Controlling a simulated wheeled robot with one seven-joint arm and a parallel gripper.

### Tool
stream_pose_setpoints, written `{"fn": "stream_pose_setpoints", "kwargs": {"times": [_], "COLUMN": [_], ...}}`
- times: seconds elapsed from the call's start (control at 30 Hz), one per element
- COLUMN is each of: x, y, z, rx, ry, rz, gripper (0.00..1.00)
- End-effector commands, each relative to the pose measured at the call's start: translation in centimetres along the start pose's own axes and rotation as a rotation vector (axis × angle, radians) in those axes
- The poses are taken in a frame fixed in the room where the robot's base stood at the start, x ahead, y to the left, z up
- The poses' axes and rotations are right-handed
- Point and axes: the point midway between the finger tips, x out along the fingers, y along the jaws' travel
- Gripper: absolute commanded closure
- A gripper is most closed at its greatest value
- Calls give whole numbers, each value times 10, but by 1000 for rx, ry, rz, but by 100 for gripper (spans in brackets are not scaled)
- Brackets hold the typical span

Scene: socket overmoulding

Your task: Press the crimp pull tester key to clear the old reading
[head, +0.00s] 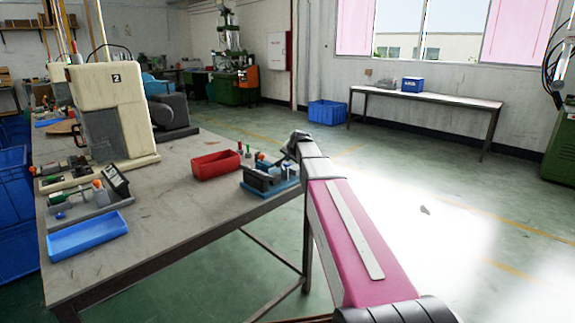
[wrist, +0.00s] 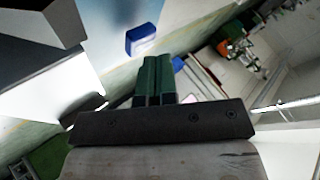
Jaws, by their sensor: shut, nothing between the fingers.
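The crimp pull tester cannot be named for sure. A blue-based device with a dark tilted housing (head: 262,182) stands at the table's right edge in the head view, close to my arm's end. Another unit with a tilted dark panel (head: 116,180) stands on a grey base at the table's left. No key can be made out on either. My gripper (wrist: 152,62) shows in the wrist view with its two green fingers together and nothing between them. In the head view my arm's dark end (head: 298,138) is above and beside the blue-based device; the fingertips are hidden there.
The worktable (head: 190,225) holds a red bin (head: 215,165), a blue tray (head: 87,236) and a cream machine marked 2 (head: 112,115). A blue crate (head: 327,112) stands on the floor beyond, by a side table (head: 440,97). The table's front middle is bare.

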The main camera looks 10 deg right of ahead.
Motion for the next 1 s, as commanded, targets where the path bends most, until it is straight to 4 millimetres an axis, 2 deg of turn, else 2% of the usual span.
{"fn": "stream_pose_setpoints", "kwargs": {"times": [0.03,0.73,1.0], "x": [10,12,10], "y": [5,6,0], "z": [11,11,7], "rx": [-48,-48,-49], "ry": [-9,-8,-7], "rz": [22,21,20], "gripper": [100,100,100]}}
